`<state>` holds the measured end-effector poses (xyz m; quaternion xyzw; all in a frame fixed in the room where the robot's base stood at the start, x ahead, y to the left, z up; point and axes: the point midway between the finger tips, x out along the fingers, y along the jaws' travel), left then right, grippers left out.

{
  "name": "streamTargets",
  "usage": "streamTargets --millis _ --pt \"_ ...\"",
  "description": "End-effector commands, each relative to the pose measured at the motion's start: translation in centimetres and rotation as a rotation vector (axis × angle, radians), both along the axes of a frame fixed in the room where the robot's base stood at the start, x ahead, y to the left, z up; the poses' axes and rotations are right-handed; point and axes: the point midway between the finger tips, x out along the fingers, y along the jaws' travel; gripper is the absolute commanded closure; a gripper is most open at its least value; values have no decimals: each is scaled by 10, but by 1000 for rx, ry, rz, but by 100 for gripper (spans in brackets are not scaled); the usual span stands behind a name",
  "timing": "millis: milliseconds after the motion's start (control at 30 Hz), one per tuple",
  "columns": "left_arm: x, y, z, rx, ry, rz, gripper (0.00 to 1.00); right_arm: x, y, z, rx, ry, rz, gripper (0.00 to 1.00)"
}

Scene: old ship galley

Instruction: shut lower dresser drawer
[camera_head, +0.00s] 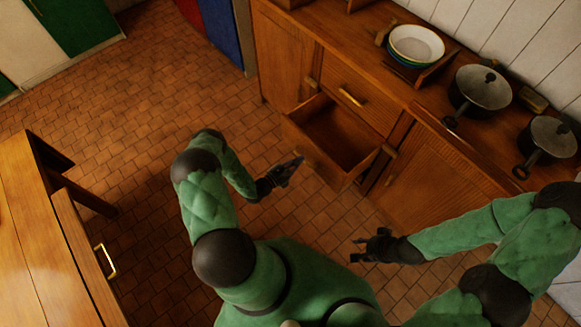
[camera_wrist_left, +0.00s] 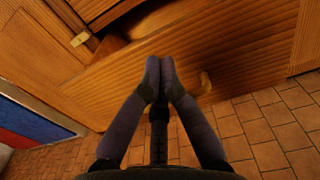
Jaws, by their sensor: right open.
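The lower dresser drawer (camera_head: 331,142) is pulled out from the wooden dresser (camera_head: 420,170), and its inside looks empty. My left gripper (camera_head: 296,163) is close to the drawer's front; in the head view its fingers look close together. In the left wrist view my left gripper (camera_wrist_left: 159,75) has its fingertips together with nothing between them, in front of the ribbed drawer front (camera_wrist_left: 240,55). A drawer handle (camera_wrist_left: 205,83) shows just right of the fingertips. I cannot tell whether they touch the front. My right gripper (camera_head: 362,248) is open and empty over the floor, right of the left one.
The upper drawer with a brass handle (camera_head: 351,97) is shut. A wooden table (camera_head: 40,240) is at the left. The tiled floor (camera_head: 130,100) between is clear.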

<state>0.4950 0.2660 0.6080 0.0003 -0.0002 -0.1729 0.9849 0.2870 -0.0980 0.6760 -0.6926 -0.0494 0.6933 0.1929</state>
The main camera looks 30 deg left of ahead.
Motion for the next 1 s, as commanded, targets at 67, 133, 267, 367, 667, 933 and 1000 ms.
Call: streamTargets --millis 67,133,267,367,667,933,1000 --pt "14 -7 -1 1 -1 -5 100 0 0 -4 0 0 0 54" --pt "25 -11 -1 -1 -2 -4 100 0 0 -6 0 0 0 54" --pt "41 -17 -1 -1 -1 -3 100 0 0 -10 0 0 0 54" --pt "49 -19 -1 0 0 -2 100 0 0 -12 0 0 0 54" --pt "56 -21 0 -1 1 -1 100 0 0 -13 0 0 0 54" --pt "56 -21 0 -1 0 -1 100 0 0 -13 0 0 0 54" --pt "57 -21 0 0 0 -1 100 0 0 -14 0 0 0 54"
